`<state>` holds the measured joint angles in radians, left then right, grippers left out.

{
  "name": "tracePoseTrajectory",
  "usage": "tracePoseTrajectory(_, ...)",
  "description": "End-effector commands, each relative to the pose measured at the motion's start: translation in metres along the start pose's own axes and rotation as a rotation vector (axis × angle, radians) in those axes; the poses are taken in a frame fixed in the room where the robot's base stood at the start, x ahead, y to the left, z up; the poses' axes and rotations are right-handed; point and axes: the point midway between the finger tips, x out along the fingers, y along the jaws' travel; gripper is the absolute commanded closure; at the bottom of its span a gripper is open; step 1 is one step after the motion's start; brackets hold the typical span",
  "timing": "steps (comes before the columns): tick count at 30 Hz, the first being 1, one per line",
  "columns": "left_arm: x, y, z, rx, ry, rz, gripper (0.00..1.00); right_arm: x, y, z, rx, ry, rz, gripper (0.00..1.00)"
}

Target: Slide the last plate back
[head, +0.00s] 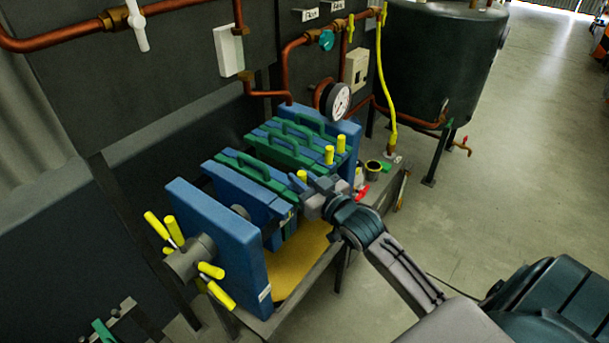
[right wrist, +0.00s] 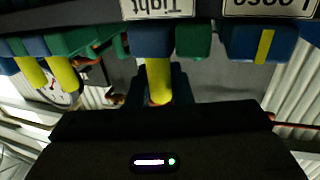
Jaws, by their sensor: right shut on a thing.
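The press holds a row of plates. A stack of blue and green plates (head: 290,150) stands against the rear blue end block (head: 348,140). Nearer me, a green-handled plate (head: 252,166) stands apart from that stack, beside a blue plate (head: 240,193). My right gripper (head: 307,188) is at the right side of the plates, shut on a yellow handle (head: 301,175). In the right wrist view the yellow handle (right wrist: 158,78) lies between the dark fingers. Which plate it belongs to is partly hidden by the gripper. My left gripper is not in view.
The big blue front plate (head: 215,235) carries a spindle hub with yellow bars (head: 190,258). A yellow tray (head: 300,265) lies below the plates. A gauge (head: 340,100), copper pipes and a dark tank (head: 440,60) stand behind.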

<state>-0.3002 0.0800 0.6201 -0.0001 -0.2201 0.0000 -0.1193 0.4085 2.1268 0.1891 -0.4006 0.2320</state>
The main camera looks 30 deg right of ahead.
Motion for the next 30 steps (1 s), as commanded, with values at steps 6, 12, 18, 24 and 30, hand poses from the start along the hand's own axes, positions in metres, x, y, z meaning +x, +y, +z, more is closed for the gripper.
tracePoseTrajectory(6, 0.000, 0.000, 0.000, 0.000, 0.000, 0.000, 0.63, 0.000, 0.000, 0.001, 0.000, -0.001, 0.000, 0.62)
tracePoseTrajectory(12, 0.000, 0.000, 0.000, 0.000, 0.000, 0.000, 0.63, 0.000, 0.000, 0.000, 0.000, -0.001, 0.000, 0.62)
tracePoseTrajectory(18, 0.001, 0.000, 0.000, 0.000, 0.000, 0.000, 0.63, -0.006, 0.001, 0.002, -0.001, -0.003, 0.000, 0.62)
tracePoseTrajectory(24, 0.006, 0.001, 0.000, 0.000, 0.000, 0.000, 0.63, -0.035, 0.001, 0.003, -0.006, -0.005, -0.001, 0.62)
tracePoseTrajectory(30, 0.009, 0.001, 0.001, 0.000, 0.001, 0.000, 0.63, -0.065, 0.001, 0.003, -0.005, -0.006, 0.000, 0.62)
